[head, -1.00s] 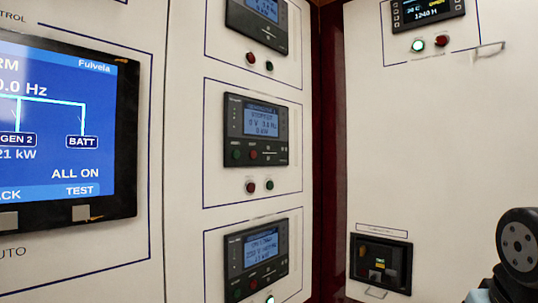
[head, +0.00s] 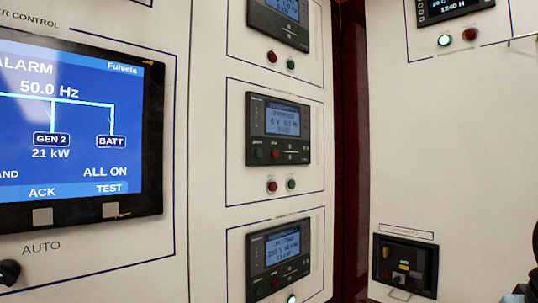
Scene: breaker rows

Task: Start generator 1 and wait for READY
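Three controller units are stacked on the middle panel, and I cannot read which one is generator 1. The middle unit (head: 280,135) shows about 0 V and 0 kW on its screen (head: 282,121). It has a green button (head: 258,153) and a red button (head: 275,153), with a red lamp (head: 272,186) and a dark lamp (head: 291,184) below. The lower unit (head: 278,262) shows non-zero values, blurred, and a lit green lamp (head: 291,299) is below it. The top unit (head: 270,35) is cut off by the frame. READY is not legible anywhere. My gripper is not in view.
A large blue screen (head: 75,130) at left reads ALARM, 50.0 Hz, GEN 2 21 kW, ALL ON. A black knob (head: 8,272) sits below it. A breaker (head: 405,266) is at lower right. A lit green lamp (head: 445,40) is at upper right. Dark arm parts of mine edge in at right.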

